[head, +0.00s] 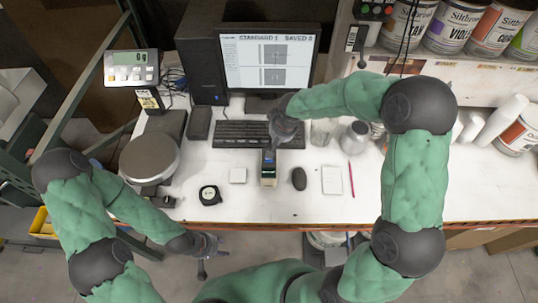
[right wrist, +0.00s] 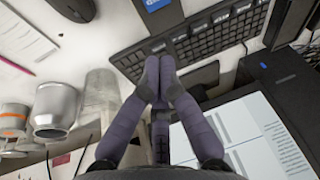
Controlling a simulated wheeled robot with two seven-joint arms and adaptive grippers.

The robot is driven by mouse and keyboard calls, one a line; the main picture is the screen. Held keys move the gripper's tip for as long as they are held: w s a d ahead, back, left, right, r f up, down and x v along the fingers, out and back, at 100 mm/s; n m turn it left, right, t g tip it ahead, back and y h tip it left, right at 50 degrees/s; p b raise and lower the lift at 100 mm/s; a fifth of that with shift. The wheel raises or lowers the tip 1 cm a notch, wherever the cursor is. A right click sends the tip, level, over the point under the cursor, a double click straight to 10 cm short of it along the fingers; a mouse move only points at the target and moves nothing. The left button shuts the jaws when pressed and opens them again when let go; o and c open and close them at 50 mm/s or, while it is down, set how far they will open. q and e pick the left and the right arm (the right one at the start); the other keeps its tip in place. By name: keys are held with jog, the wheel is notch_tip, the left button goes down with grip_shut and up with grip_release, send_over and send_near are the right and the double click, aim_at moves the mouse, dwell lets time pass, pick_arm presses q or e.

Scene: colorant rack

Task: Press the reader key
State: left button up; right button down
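The reader (head: 269,168), a small upright device with a dark and blue upper part and a pale lower part, stands on the white desk in front of the keyboard. In the right wrist view a blue piece (right wrist: 155,5) at the top edge appears to be part of it. Its key cannot be made out. My right gripper (head: 272,143) hangs just behind the reader, over the keyboard. In the right wrist view its two fingertips (right wrist: 160,62) are together with nothing between them. My left gripper (head: 208,250) is low, in front of the desk edge; its finger opening is unclear.
The keyboard (head: 235,134) lies before the monitor (head: 268,60), which reads "STANDARD 1 SAVED 0". A metal jar (head: 355,137) stands right, a scale (head: 150,158) left.

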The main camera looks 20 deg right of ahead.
jog(key=a+r+n+t+y+p, duration=0.1)
jog(key=s+a+r+n+t+y+p, duration=0.1)
jog(key=t+y, duration=0.1)
jog(key=r+n+t+y+p, duration=0.1)
jog(key=shift+s+a+r+n+p, duration=0.25)
jog(key=shift+s+a+n+p, duration=0.05)
jog(key=shift+s+a+p, duration=0.1)
dwell(0.4)
notch_tip(320, 180, down, 7)
jog(key=b, duration=0.8)
jog(key=shift+f, duration=0.15)
jog(key=shift+f+b, duration=0.5)
jog(key=shift+f, duration=0.25)
jog(key=shift+f, duration=0.15)
dwell(0.4)
jog(key=shift+f, duration=0.25)
